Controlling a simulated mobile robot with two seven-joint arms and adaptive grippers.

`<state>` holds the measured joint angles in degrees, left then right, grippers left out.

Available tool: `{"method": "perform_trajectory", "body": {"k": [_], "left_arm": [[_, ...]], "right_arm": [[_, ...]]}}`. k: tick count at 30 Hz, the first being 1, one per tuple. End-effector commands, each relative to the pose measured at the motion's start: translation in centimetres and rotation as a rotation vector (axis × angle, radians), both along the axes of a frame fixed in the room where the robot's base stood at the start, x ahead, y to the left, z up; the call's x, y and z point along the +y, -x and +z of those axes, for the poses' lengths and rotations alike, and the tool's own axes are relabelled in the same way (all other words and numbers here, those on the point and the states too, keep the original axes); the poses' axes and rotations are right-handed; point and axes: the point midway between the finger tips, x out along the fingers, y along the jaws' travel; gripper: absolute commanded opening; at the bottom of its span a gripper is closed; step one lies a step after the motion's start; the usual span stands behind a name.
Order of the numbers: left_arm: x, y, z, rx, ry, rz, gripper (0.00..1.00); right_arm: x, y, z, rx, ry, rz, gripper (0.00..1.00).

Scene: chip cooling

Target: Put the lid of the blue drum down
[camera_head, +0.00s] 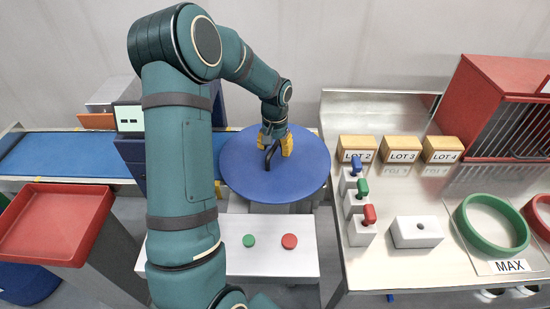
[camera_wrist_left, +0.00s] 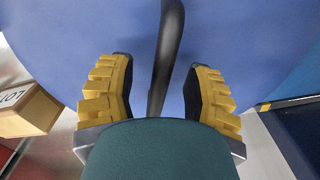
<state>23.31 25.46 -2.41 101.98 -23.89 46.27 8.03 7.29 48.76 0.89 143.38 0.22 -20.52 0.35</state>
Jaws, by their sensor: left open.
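The blue round lid (camera_head: 300,172) lies flat below my left gripper in the head view and fills much of the left wrist view (camera_wrist_left: 60,35). Its black handle (camera_head: 269,158) stands up near the middle; it also shows in the left wrist view (camera_wrist_left: 166,60). My left gripper (camera_head: 276,146) is at the handle, its yellow fingers apart. In the left wrist view the gripper (camera_wrist_left: 160,95) has a finger on each side of the handle with a gap to both. The drum under the lid is hidden. My right gripper does not show.
A blue conveyor (camera_head: 70,153) runs behind my left arm. A white panel with a green button (camera_head: 249,240) and a red button (camera_head: 289,241) stands in front of the lid. To the right, a metal bench holds LOT blocks (camera_head: 401,149) and a green ring (camera_head: 491,243).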

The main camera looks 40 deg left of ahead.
Motion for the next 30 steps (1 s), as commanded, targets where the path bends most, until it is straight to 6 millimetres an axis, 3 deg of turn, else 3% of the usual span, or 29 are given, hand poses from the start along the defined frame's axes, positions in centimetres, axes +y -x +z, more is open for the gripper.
{"method": "perform_trajectory", "body": {"k": [15, 18, 20, 30], "left_arm": [[-0.01, 0.01, -0.35, 0.0, 0.0, 0.0, 0.53], [-0.01, 0.01, -0.35, 0.0, 0.0, 0.0, 0.18], [-0.01, 0.01, -0.35, 0.0, 0.0, 0.0, 0.0], [0.0, -0.02, -0.3, -0.001, 0.0, 0.0, 0.0]], "right_arm": [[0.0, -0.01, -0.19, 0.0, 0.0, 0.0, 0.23], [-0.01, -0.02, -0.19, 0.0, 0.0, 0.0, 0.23], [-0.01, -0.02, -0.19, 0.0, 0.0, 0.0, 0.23], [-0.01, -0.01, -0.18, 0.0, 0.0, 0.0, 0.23]]}}
